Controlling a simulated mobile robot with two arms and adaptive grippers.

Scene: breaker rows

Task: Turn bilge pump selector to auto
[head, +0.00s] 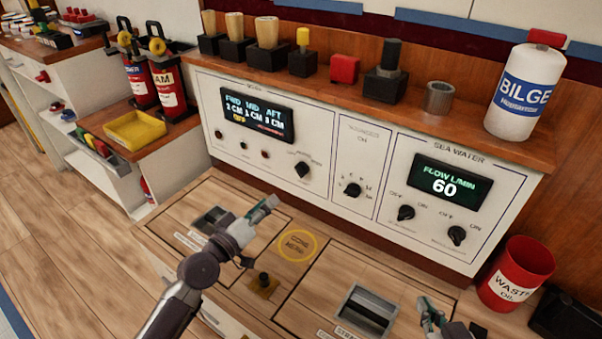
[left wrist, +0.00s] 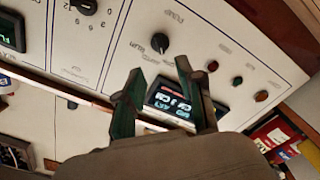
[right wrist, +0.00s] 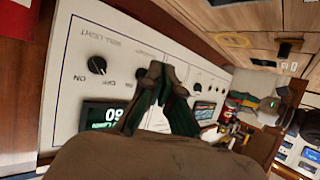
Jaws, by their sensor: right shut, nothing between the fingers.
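The bilge pump selector (head: 302,170) is a black rotary knob at the lower right of the bilge panel with the dark level display. Its small labels and exact pointer direction are hard to read in the head view. In the left wrist view the panel is upside down, and the selector (left wrist: 162,43) stands beyond the fingertips. My left gripper (head: 262,212) is open and empty, in front of and below the panel, apart from the selector. My right gripper (head: 432,315) is shut and empty, low at the right, below the sea water panel; its fingertips (right wrist: 163,68) converge in the right wrist view.
Other knobs sit close by: the middle panel knob (head: 352,189) and two sea water knobs (head: 406,212). Small buttons lie left of the selector. A shelf above holds brushes and a bilge bottle (head: 520,90). A red waste oil bin (head: 516,275) stands at the right.

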